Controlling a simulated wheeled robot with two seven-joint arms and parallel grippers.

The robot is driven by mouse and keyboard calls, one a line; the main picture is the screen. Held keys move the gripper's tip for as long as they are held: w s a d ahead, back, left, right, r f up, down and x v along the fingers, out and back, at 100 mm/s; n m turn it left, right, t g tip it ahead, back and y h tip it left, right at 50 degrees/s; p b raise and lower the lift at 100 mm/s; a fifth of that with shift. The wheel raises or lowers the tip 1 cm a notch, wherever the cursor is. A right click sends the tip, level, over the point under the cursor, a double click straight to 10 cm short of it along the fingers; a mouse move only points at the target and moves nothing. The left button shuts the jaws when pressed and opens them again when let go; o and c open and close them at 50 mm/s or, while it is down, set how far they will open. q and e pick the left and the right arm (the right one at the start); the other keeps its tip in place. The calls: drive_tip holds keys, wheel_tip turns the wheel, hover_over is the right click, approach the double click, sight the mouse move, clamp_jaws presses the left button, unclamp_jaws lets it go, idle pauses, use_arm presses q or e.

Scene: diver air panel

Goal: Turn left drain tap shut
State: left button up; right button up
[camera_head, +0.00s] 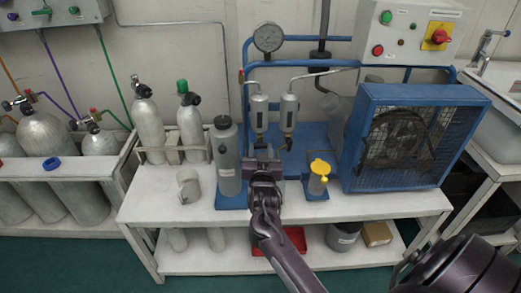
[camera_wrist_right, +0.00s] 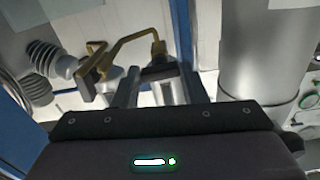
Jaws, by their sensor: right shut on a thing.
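Two metal separators hang side by side on the blue frame, the left separator (camera_head: 259,110) and the right separator (camera_head: 289,110). My right gripper (camera_head: 262,164) is just below the left one, at its drain tap, which the gripper mostly hides in the head view. In the right wrist view the fingers (camera_wrist_right: 160,90) stand on either side of a small metal part with a bent brass pipe (camera_wrist_right: 130,42) rising from it. The gripper is shut on this part, which I take to be the left drain tap. Its handle angle cannot be told. My left gripper is out of view.
A grey canister (camera_head: 226,160) stands close left of the gripper. A pressure gauge (camera_head: 268,38) is above. The bench front edge (camera_head: 180,216) is clear at left.

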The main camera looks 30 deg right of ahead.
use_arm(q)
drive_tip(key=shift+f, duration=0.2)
use_arm(e)
drive_tip(key=shift+m, duration=0.4)
drive_tip(key=o, duration=1)
drive_tip(key=shift+c, duration=0.2)
drive_tip(key=shift+s+a, duration=0.15)
drive_tip(key=shift+s, duration=0.1)
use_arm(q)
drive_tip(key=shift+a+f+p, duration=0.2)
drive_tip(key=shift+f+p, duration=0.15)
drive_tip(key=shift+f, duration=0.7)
use_arm(e)
drive_tip(key=v, duration=0.7)
drive_tip(key=shift+s+a, duration=0.1)
